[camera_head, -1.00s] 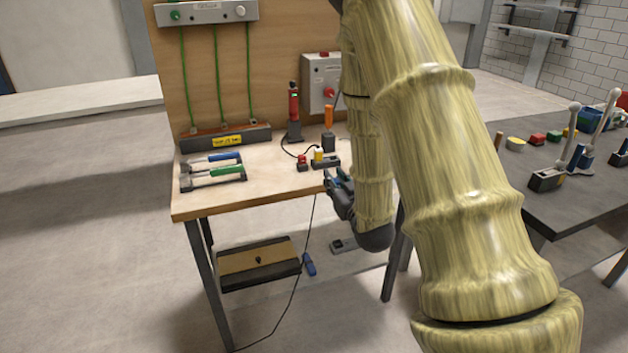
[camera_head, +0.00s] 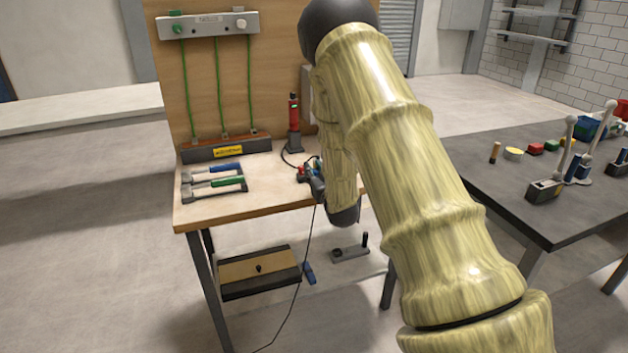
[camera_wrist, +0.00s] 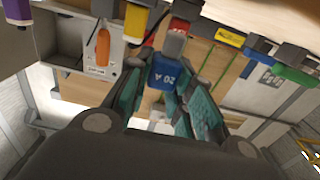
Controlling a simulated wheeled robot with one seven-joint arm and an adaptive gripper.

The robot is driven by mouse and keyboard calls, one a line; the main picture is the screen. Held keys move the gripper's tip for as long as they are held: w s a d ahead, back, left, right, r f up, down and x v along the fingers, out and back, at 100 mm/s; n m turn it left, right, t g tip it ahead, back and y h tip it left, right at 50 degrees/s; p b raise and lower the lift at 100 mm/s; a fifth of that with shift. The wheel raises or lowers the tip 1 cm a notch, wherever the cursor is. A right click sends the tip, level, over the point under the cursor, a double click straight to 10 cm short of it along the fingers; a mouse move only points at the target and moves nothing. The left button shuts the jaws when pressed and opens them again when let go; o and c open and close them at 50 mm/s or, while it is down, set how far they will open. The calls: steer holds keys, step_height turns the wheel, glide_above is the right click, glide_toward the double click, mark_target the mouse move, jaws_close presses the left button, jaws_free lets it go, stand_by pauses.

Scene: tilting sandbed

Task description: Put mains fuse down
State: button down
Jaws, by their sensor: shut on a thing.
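The mains fuse appears to be the blue block (camera_wrist: 165,78) marked "20 A", which reads upside down in the wrist view. My gripper (camera_wrist: 163,95) is shut on it, with teal fingers on both sides. A small red-and-grey block (camera_wrist: 179,27) shows just beyond the fuse; I cannot tell whether they touch. In the head view my gripper (camera_head: 314,181) is at the right part of the wooden workbench (camera_head: 270,197), close to the tabletop. My arm partly hides it and the bench's right side there.
A red-bodied tool (camera_head: 293,120) stands upright behind the gripper. Blue- and green-handled tools (camera_head: 213,180) lie at the bench's left. A yellow block (camera_wrist: 137,20) and an orange handle (camera_wrist: 103,47) show in the wrist view. A dark table (camera_head: 520,205) stands to the right.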

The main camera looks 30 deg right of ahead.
steer(key=shift+f+p, duration=0.35)
steer(key=shift+f, duration=1.35)
steer(key=shift+f, duration=0.15)
steer(key=c, duration=1.3)
jaws_free()
steer(key=shift+o, duration=0.2)
steer(key=shift+s, duration=0.1)
